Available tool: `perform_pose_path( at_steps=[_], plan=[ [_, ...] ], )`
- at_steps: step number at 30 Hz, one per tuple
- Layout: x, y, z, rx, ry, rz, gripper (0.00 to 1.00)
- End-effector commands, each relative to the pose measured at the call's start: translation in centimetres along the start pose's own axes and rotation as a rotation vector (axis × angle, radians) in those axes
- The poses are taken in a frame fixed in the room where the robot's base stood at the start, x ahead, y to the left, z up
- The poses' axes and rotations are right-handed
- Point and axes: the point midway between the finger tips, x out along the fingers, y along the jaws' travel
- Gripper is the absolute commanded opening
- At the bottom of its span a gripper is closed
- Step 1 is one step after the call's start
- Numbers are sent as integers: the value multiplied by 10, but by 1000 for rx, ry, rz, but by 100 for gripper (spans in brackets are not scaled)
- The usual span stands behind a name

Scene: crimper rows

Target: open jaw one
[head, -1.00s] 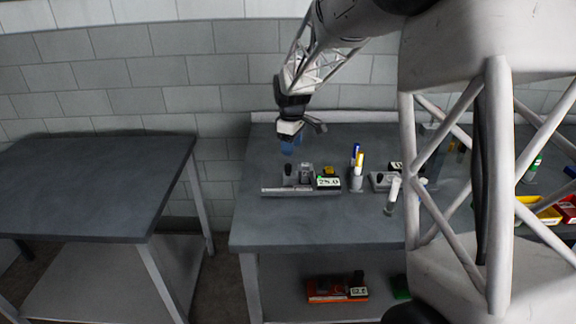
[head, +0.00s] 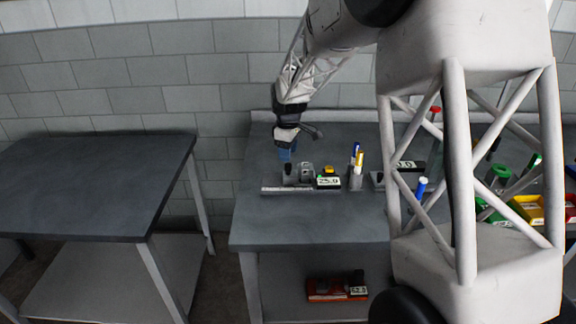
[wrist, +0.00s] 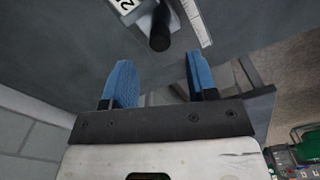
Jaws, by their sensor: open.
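A crimper (head: 300,190) with a pale scale strip along its front edge sits on the grey workbench at the centre of the head view. It carries a dark upright handle (head: 288,172), a grey metal block (head: 306,173) and a numbered display (head: 328,182), which seems to read 25.0. My gripper (head: 284,154) hangs just above the handle end. In the wrist view its blue fingertips (wrist: 160,82) are wide apart with nothing between them. The black handle (wrist: 160,30) shows ahead of them, apart from both. I cannot identify jaw one for certain.
A holder with markers (head: 356,172) stands right of the crimper. A second crimper (head: 377,180) is partly hidden by my arm. Coloured bins (head: 528,208) stand at the right. A red unit (head: 335,290) lies on the lower shelf. The left table (head: 90,185) is bare.

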Motion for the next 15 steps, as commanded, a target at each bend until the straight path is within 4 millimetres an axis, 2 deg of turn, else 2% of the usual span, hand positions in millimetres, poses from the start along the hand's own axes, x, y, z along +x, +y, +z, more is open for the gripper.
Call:
perform_pose_path(
  at_steps=[9,15],
  plan=[
    [38,0,0,0,-1,-1,53],
    [54,0,0,0,-1,-1,53]
  ],
)
